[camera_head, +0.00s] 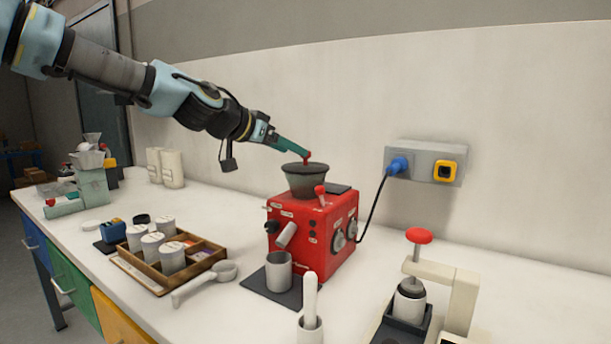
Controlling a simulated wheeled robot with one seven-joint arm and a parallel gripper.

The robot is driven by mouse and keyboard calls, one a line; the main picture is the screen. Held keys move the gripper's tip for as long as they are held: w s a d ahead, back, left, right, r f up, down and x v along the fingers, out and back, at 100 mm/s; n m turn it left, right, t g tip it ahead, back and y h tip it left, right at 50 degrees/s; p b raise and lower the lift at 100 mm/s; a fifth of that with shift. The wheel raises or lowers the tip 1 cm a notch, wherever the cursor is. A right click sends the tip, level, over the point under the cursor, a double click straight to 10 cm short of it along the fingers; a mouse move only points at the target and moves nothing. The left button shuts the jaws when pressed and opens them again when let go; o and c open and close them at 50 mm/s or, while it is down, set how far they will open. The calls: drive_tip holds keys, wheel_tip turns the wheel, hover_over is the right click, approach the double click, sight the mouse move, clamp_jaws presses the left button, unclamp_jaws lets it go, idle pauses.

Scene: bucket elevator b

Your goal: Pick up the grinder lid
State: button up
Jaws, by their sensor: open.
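The red grinder (312,235) stands on the white counter near the wall. Its dark hopper (307,184) sits on top. The fingers are open. One finger hides the other, so I cannot tell whether the knob is between them or whether they touch it.
A metal cup (278,271) stands in front of the grinder. A wooden tray (158,287) with canisters is at the left, a press with a red knob (419,236) at the right. A cable runs from the grinder to the wall socket box (425,163).

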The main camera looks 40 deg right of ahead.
sight(305, 161)
drive_tip(key=shift+d+f, duration=0.2)
drive_tip(key=shift+d, duration=0.45)
drive_tip(key=p+x, duration=0.1)
drive_tip(key=x, duration=0.1)
drive_tip(key=p+x, duration=0.1)
drive_tip(key=x, duration=0.1)
drive_tip(key=shift+w+d+r+p, duration=0.1)
drive_tip(key=shift+d+r+p, duration=0.2)
drive_tip(key=shift+p, duration=0.1)
drive_tip(key=shift+w+d+f, duration=0.1)
drive_tip(key=shift+d+f, duration=0.2)
drive_tip(key=shift+f, duration=0.05)
drive_tip(key=shift+c, duration=0.3)
clamp_jaws()
